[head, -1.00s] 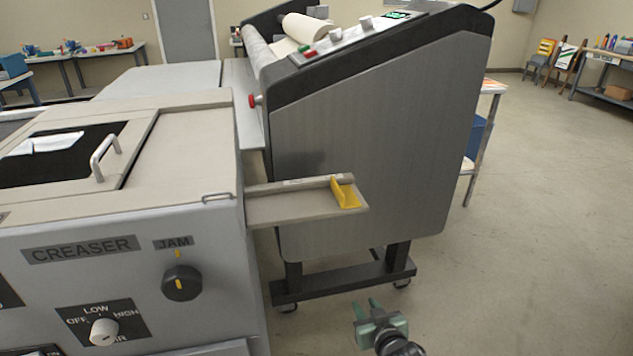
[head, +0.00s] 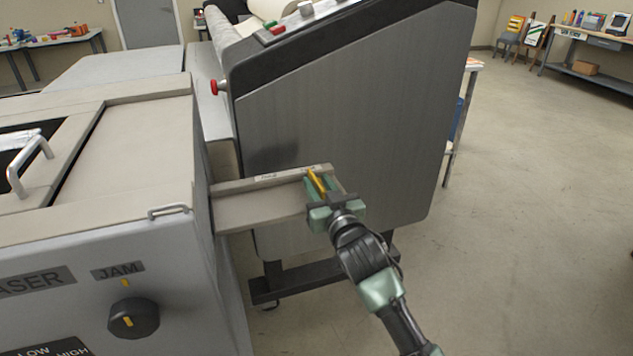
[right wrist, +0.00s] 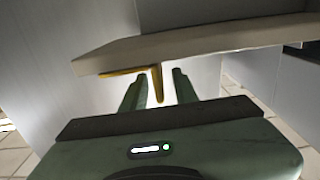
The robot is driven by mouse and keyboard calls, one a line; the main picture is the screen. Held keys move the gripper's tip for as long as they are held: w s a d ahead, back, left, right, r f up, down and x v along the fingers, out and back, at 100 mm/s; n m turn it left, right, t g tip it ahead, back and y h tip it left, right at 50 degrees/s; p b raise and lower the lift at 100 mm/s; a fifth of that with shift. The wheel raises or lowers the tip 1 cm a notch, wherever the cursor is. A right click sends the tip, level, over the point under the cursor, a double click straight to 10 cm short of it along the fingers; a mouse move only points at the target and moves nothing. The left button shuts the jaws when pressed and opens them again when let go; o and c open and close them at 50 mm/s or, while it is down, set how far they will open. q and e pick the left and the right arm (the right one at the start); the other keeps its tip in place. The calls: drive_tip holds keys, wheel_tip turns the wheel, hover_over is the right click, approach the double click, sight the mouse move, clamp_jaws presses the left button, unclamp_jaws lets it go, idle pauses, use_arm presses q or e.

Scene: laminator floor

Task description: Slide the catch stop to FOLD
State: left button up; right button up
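The yellow catch stop (head: 316,181) sits at the outer right end of the beige catch tray (head: 258,210), which sticks out from the creaser's side. My right gripper (head: 322,184) is at the tray's end with its green fingers on either side of the stop. In the right wrist view, the stop's upright yellow fin (right wrist: 157,83) stands between the two parted fingertips, with small gaps on both sides. The small labels along the tray's back edge are too small to read. My left gripper is not in view.
The creaser (head: 110,240) with its black JAM knob (head: 133,318) stands at the left. The big grey laminator (head: 350,120) stands close behind the tray, with a red knob (head: 216,87) on its left side. The floor at the right is clear.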

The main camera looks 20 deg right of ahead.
drive_tip(key=shift+w, duration=0.45)
clamp_jaws()
idle(1.1)
